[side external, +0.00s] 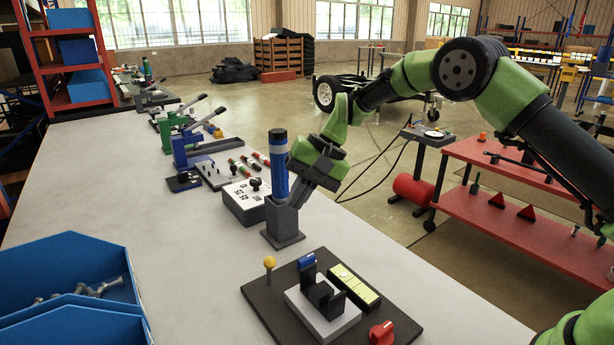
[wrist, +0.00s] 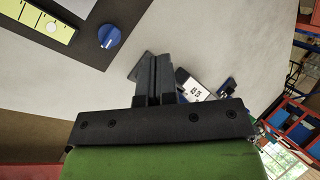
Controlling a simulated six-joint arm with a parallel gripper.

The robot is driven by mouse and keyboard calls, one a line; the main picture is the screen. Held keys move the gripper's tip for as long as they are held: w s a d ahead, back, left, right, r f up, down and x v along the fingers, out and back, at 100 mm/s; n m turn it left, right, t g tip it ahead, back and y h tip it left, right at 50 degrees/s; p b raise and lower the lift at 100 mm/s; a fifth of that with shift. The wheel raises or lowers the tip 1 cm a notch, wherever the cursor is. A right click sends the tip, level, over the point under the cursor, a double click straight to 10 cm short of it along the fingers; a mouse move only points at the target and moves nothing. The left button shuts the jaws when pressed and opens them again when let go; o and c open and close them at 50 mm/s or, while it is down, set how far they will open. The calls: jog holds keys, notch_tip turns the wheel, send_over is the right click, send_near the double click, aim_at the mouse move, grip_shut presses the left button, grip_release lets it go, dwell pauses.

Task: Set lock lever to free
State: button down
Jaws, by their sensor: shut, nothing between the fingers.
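A dark panel (side external: 262,300) lies on the bench front. It carries a short upright stick with a yellow ball (side external: 269,263), a blue knob (side external: 307,260), a black bracket on a white block (side external: 318,318), a yellow-green strip (side external: 354,285) and a red knob (side external: 381,332). I cannot tell for sure which part is the lock lever. My gripper (side external: 299,193) is shut and empty above the bench, beside a blue cylinder (side external: 278,152) on a dark stand, apart from the panel. In the wrist view my gripper (wrist: 155,60) shows with the blue knob (wrist: 109,36) and strip (wrist: 47,18) at upper left.
A grey box with printed labels (side external: 243,203) stands behind the stand. Blue bins with bolts (side external: 65,262) are at left. Lever devices (side external: 185,150) stand farther back. The bench between bins and panel is clear.

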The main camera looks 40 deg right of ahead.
jog(key=v, duration=0.3)
jog(key=shift+w, duration=0.15)
jog(key=c, duration=1.7)
grip_release()
jog(key=shift+d+r, duration=0.15)
jog(key=shift+r, duration=0.2)
jog(key=o, duration=0.3)
jog(key=shift+n, duration=0.4)
jog(key=o, duration=0.4)
jog(key=s+a+f+n+g+h, duration=0.1)
jog(key=a+n, duration=0.4)
jog(key=n, duration=0.5)
jog(key=shift+s+a+f+n+h, duration=0.3)
jog(key=shift+s+f+h, duration=0.4)
jog(key=shift+f+h, duration=0.4)
jog(key=n+t+h, duration=0.1)
jog(key=n+h, duration=0.2)
jog(key=n, duration=0.8)
send_over(269, 260)
jog(key=s, duration=0.1)
notch_tip(269, 260, down, 2)
jog(key=f, duration=0.3)
jog(key=w+f, duration=0.1)
jog(key=f, duration=0.5)
jog(key=shift+w, duration=0.2)
